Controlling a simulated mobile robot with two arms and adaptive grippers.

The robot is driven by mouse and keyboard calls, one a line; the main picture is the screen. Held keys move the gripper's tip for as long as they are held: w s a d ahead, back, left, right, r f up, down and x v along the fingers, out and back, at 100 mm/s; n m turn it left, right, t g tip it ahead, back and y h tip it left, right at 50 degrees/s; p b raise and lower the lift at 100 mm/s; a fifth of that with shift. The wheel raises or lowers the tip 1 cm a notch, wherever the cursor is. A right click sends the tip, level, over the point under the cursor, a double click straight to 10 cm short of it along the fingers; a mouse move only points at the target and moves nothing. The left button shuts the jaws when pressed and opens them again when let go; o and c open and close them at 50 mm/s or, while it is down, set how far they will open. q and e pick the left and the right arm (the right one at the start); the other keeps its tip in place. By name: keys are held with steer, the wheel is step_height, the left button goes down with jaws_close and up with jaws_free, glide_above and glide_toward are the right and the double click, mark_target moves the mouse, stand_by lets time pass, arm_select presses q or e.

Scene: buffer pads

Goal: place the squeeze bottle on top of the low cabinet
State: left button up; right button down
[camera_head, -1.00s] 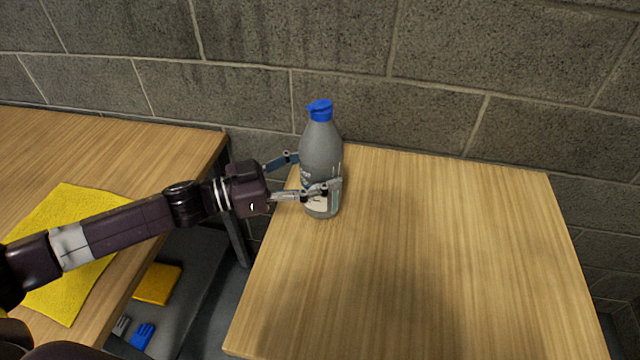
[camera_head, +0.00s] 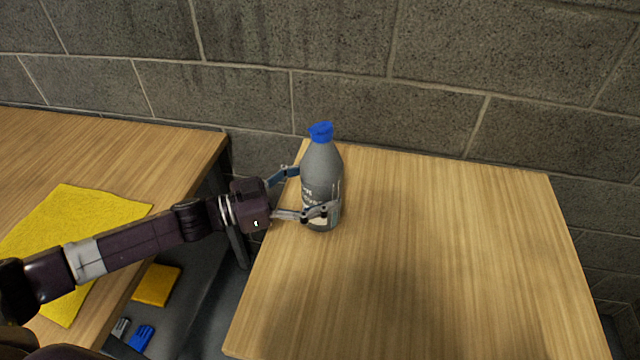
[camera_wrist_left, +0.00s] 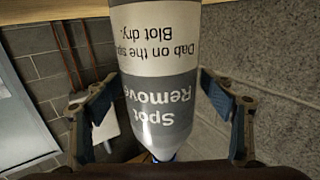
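The squeeze bottle (camera_head: 321,169) is grey with a blue cap and a pale label. It stands upright between the fingers of my left gripper (camera_head: 304,193), at the left back part of the wooden top of the low cabinet (camera_head: 440,260). In the left wrist view the bottle (camera_wrist_left: 158,85) shows upside down, with a finger of my left gripper (camera_wrist_left: 160,100) on each side. My right gripper is not in view.
A wooden table (camera_head: 120,150) on the left carries a yellow cloth (camera_head: 75,225). A gap separates it from the cabinet, with a yellow pad (camera_head: 156,285) and a blue item (camera_head: 141,337) lower down. A block wall (camera_head: 400,90) is behind. Most of the cabinet top is bare.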

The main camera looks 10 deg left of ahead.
arm_select(q)
steer(key=shift+r, duration=0.3)
steer(key=p+v, duration=0.1)
steer(key=v, duration=1.1)
steer(key=shift+f, duration=0.1)
